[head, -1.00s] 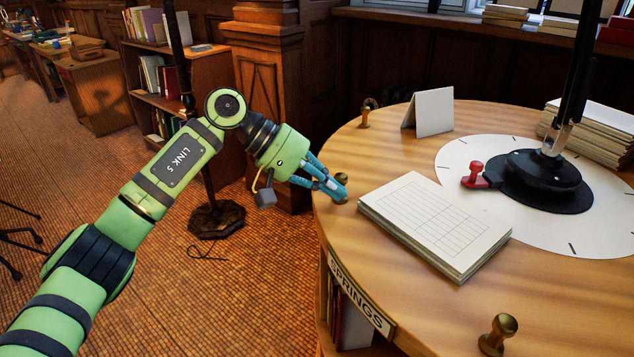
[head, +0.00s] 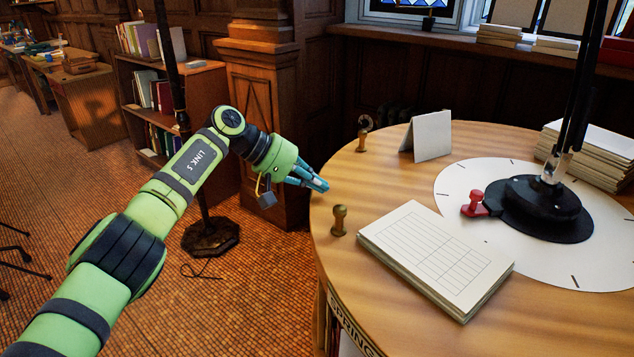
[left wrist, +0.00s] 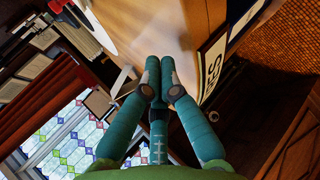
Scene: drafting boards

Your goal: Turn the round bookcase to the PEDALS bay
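The round bookcase (head: 390,310) has a wooden top with small brass knobs near its rim. One brass knob (head: 340,220) stands at the near left rim, and another (head: 362,140) is farther back. A bay label reading SPRINGS (head: 352,328) is on the near side, cut off by the picture's bottom. No PEDALS label shows. My left gripper (head: 322,186) has its fingers together and empty, at the left rim between the two knobs and apart from both. In the left wrist view its fingertips (left wrist: 160,68) nearly meet beside part of a white label (left wrist: 213,68). My right gripper is out of view.
On the top are a pad of ruled sheets (head: 435,258), a folded card (head: 430,137), a paper stack (head: 590,150) and a white dial (head: 460,190) under a black lamp base (head: 540,208). A floor stand (head: 210,238) and bookshelf (head: 160,100) are left.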

